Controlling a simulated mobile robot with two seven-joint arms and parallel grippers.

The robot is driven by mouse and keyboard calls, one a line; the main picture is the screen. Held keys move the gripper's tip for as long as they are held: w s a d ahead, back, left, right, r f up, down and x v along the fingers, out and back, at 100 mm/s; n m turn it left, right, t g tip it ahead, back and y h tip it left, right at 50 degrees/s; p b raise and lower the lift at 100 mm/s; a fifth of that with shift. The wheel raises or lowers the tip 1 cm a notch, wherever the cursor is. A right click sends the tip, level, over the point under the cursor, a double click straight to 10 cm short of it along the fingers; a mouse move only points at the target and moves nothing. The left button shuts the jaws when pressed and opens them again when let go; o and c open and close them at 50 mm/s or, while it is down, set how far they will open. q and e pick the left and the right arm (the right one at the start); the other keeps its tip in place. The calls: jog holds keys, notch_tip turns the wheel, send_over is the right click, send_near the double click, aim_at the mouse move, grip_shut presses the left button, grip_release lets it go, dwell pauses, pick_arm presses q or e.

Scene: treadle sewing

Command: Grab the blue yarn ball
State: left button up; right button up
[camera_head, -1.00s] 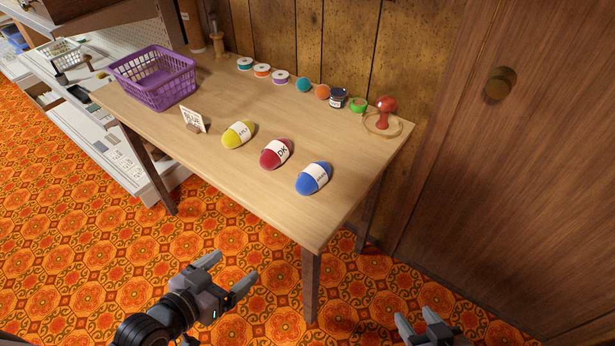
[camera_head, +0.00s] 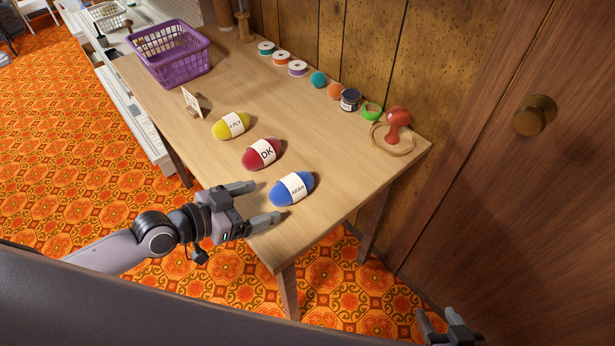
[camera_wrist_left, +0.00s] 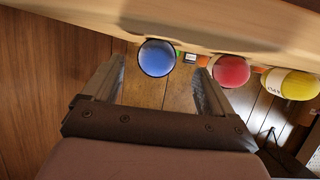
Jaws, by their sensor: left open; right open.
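The blue yarn ball (camera_head: 291,189), with a white label band, lies on the wooden table near its front right corner. It also shows in the left wrist view (camera_wrist_left: 157,58), framed between my left gripper's fingers but beyond their tips. My left gripper (camera_head: 262,203) is open and empty at the table's front edge, just left of the blue ball and apart from it. In the left wrist view its two fingers (camera_wrist_left: 157,85) are spread wide. My right gripper (camera_head: 446,325) is at the bottom right of the head view, partly cut off, open and away from the table.
A red yarn ball (camera_head: 262,154) and a yellow one (camera_head: 231,126) lie in a row left of the blue ball. A small card (camera_head: 194,102), a purple basket (camera_head: 170,62), spools and a red mushroom-shaped item (camera_head: 396,125) stand further back. A wooden door (camera_head: 500,190) is at right.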

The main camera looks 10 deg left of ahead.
aim_at(286, 192)
pick_arm(q)
jog(key=shift+d+r+p+x, duration=0.1)
jog(key=shift+r+x, duration=0.05)
jog(key=shift+x, duration=1.1)
jog(key=shift+d+r+p+x, duration=0.1)
jog(key=shift+r+x, duration=0.05)
jog(key=shift+x, duration=1.05)
jog(key=shift+d+r+p+x, duration=0.1)
jog(key=shift+r+x, duration=0.05)
jog(key=shift+x, duration=1.1)
jog(key=shift+a, duration=0.1)
jog(key=c, duration=1.1)
